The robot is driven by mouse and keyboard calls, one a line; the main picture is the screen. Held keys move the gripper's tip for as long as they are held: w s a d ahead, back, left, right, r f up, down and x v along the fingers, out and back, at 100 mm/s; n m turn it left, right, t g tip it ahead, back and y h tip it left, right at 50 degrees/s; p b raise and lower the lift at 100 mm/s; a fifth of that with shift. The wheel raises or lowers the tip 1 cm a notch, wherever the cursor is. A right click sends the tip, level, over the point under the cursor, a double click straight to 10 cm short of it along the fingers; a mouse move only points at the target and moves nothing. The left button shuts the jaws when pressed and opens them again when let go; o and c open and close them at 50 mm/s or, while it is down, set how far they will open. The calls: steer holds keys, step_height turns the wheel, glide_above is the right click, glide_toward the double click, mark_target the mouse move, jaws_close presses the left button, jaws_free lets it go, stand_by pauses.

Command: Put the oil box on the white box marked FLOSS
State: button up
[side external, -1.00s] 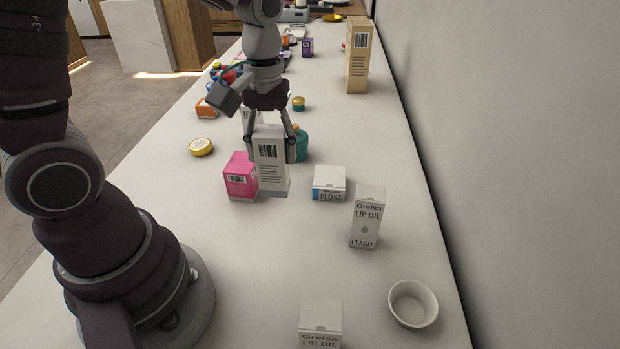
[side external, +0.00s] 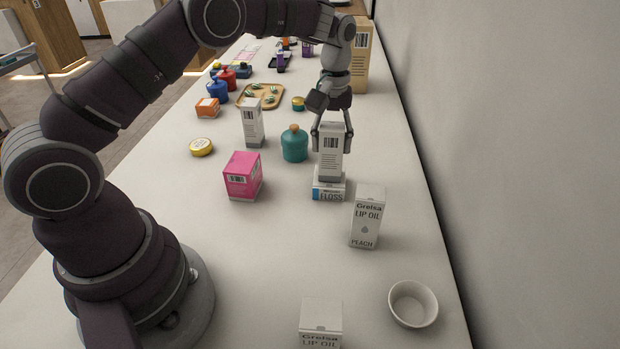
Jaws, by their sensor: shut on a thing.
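The oil box (side external: 330,160) is a tall white and grey carton with a barcode, upright between the fingers of my gripper (side external: 331,140). My gripper is shut on it from above. The low white box marked FLOSS (side external: 329,194) lies on the counter directly beneath it. The oil box's bottom appears at the top of the FLOSS box; I cannot tell whether they touch or a thin gap is left. Most of the FLOSS box's top is hidden behind the oil box.
A white lip oil carton (side external: 367,218) stands close at the right front, with a white bowl (side external: 413,304) nearer. A teal bottle (side external: 294,144) and a pink box (side external: 242,176) stand left. Another white carton (side external: 252,122) stands farther back. The wall runs along the right.

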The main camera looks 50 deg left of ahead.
steer(key=shift+f, duration=0.1)
steer(key=o, duration=1.1)
steer(key=shift+o, duration=0.2)
step_height(320, 180, up, 8)
steer(key=s+d+r+m+t, duration=0.1)
steer(key=s+r+m+t, duration=0.1)
steer(key=s+r+m, duration=0.3)
steer(key=s+d+m+t, duration=0.1)
steer(key=s+m+t, duration=0.2)
steer(key=s, duration=1)
steer(key=shift+s+d+f+m+t, duration=0.3)
steer(key=shift+s+d+m, duration=0.1)
steer(key=shift+m, duration=0.1)
